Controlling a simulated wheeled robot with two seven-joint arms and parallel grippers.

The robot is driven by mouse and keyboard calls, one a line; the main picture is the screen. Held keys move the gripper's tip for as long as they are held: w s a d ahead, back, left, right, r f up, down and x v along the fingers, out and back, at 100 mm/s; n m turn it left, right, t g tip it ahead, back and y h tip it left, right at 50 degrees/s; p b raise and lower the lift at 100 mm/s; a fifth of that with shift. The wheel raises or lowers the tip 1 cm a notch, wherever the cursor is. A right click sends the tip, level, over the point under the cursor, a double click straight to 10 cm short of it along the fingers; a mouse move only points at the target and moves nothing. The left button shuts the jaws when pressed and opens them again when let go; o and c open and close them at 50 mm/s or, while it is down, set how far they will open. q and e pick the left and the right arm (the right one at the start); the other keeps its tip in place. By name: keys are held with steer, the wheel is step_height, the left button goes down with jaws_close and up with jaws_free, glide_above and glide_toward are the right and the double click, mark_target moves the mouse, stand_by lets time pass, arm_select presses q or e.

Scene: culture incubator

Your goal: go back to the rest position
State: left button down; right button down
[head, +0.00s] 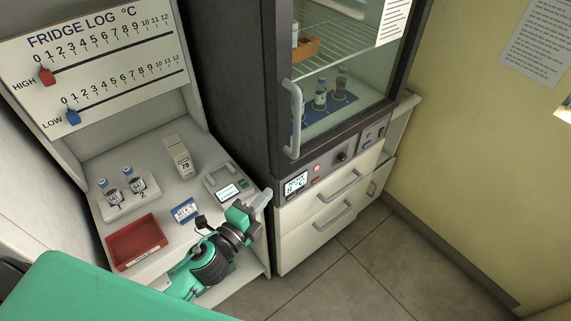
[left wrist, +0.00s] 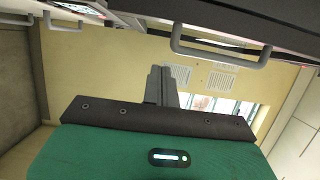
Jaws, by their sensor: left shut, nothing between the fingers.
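My left gripper (head: 262,199) is at the end of my green and black arm, in front of the counter's right edge and left of the incubator's lower front. Its grey fingers also show in the left wrist view (left wrist: 161,86), pressed together with nothing between them. My right gripper is not in view. The dark incubator (head: 238,85) stands to the right of the counter with its glass door (head: 345,60) shut. Vials stand on a blue mat (head: 330,105) inside.
A fridge log board (head: 95,60) stands behind. Tiled floor (head: 370,262) is clear at right.

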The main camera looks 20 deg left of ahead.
arm_select(q)
steer(key=s+a+f+n+g+y, duration=0.45)
steer(key=a+n+y, duration=0.25)
steer(key=n, duration=0.6)
steer(key=s+d+f+n+g+h, duration=0.1)
steer(key=s+f+n+g, duration=0.2)
steer(key=s+g, duration=0.3)
steer(key=s+d+f+n+g+h, duration=0.1)
steer(key=s+f+n+g, duration=0.2)
steer(key=s, duration=0.6)
step_height(320, 180, down, 32)
steer(key=g, duration=0.2)
steer(key=s+a+f, duration=0.2)
steer(key=s+f, duration=0.7)
steer(key=s+a+f, duration=0.2)
steer(key=s+f, duration=0.7)
steer(key=s, duration=0.1)
steer(key=shift+g+y, duration=0.3)
steer(key=shift+g, duration=0.05)
steer(key=shift+d, duration=0.1)
